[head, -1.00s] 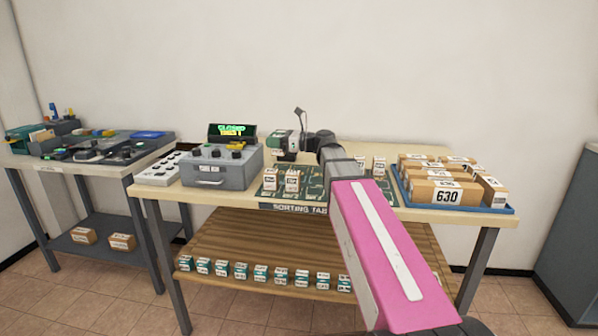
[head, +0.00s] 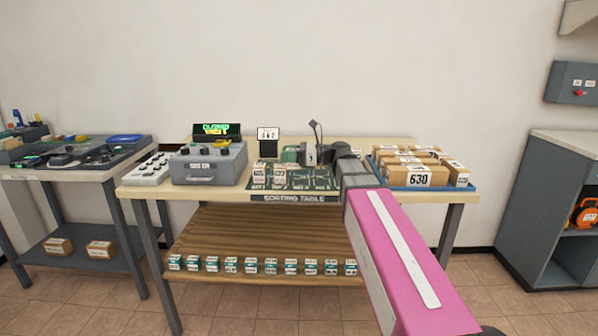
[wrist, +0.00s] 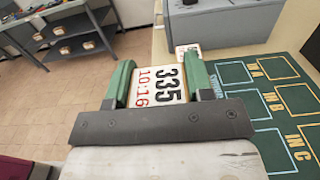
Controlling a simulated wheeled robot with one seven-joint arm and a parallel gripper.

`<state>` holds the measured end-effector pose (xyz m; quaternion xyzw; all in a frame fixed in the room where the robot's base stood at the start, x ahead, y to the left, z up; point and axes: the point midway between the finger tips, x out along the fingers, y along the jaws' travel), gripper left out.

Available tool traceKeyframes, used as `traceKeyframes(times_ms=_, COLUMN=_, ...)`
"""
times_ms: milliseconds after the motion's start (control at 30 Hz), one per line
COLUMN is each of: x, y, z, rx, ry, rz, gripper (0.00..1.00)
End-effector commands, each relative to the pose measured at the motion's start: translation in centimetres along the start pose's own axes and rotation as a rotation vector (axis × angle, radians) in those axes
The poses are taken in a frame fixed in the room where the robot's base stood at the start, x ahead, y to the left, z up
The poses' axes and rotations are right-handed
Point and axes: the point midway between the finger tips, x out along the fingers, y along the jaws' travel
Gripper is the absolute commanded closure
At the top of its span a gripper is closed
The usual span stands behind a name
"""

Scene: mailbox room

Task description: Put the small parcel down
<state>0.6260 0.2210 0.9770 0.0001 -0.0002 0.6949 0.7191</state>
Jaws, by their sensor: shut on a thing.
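My gripper (wrist: 158,72) has green fingers, shut on the small parcel (wrist: 165,88) in the wrist view. The parcel's white label reads 335 and 10:16. The green mat (wrist: 265,120) shows yellow outlines marked IN A, IN B and IN C at the right of the wrist view. I cannot tell if the held parcel touches anything.
A grey machine (head: 208,165) with a lit display stands left of the mat. A blue tray (head: 472,186) of brown parcels, one marked 630, is at the right. A small sign (head: 268,135) stands behind the mat. Several small boxes (head: 250,266) line the lower shelf.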

Motion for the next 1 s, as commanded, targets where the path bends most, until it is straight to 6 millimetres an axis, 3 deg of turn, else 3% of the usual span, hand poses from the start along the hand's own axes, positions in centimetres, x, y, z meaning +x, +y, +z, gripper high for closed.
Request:
traceKeyframes(times_ms=100, x=-1.4, y=-2.2, z=-1.4, rx=0.002, ry=0.0, rz=-0.001, gripper=0.78)
traceKeyframes(times_ms=300, x=-2.8, y=-3.8, z=-2.8, rx=0.001, ry=0.0, rz=0.0, gripper=0.78)
traceKeyframes(times_ms=533, x=-3.0, y=-3.9, z=-3.8, rx=0.001, ry=0.0, rz=0.0, gripper=0.78)
traceKeyframes(times_ms=800, x=-3.0, y=-3.9, z=-6.8, rx=0.001, ry=0.0, rz=0.0, gripper=0.78)
traceKeyframes(times_ms=1000, x=-3.0, y=-3.9, z=-7.0, rx=0.0, ry=0.0, rz=0.0, gripper=0.78)
